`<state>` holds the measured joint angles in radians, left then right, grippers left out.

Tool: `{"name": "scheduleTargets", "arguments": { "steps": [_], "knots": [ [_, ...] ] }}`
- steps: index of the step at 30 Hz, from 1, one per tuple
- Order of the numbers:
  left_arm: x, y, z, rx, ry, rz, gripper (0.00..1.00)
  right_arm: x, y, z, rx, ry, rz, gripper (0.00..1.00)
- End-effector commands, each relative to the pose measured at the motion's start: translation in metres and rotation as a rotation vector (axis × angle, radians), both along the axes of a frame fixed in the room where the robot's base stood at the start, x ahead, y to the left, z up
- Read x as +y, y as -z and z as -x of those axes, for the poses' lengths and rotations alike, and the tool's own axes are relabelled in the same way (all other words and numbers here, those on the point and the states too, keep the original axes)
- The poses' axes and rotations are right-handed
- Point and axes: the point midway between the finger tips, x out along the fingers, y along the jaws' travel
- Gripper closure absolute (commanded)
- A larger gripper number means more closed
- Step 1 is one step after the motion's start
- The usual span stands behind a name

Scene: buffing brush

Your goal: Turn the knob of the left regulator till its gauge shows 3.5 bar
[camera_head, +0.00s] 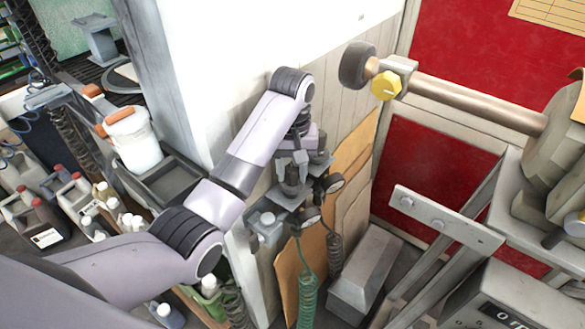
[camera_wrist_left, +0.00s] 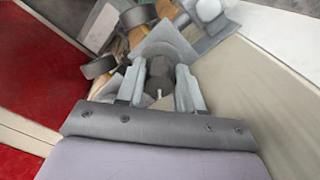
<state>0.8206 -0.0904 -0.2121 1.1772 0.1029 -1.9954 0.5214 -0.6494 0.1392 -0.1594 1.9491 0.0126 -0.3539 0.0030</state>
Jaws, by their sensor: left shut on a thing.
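The regulator assembly (camera_head: 268,232) is a grey unit fixed to the wall edge, with two round dark-rimmed gauges. The nearer gauge (camera_head: 310,217) and the farther gauge (camera_head: 333,183) are edge-on to me, and I cannot read their dials. My left gripper (camera_head: 291,188) reaches down onto the assembly. In the left wrist view its fingers (camera_wrist_left: 160,92) are shut on a dark round knob (camera_wrist_left: 160,72) with a small white mark. A gauge (camera_wrist_left: 98,67) shows left of the fingers there, its dial unreadable. The gripper hides part of the regulators. My right gripper is not in view.
A green coiled hose (camera_head: 306,298) and a dark coiled hose (camera_head: 335,255) hang below the regulators. A grey box (camera_head: 365,272) lies below. Bottles and a white bucket (camera_head: 134,140) stand left.

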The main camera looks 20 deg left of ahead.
Motion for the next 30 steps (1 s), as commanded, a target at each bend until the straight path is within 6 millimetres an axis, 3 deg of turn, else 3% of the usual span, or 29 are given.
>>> {"name": "scheduleTargets", "arguments": {
  "steps": [15, 30],
  "knots": [
    [0.0015, -0.0001, 0.0001, 0.0, 0.409, -0.001, 0.94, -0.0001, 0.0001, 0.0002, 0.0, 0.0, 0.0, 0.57],
    [0.0018, 0.0002, 0.0002, 0.001, 0.538, -0.001, 0.94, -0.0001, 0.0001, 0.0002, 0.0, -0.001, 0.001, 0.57]
  ]
}}
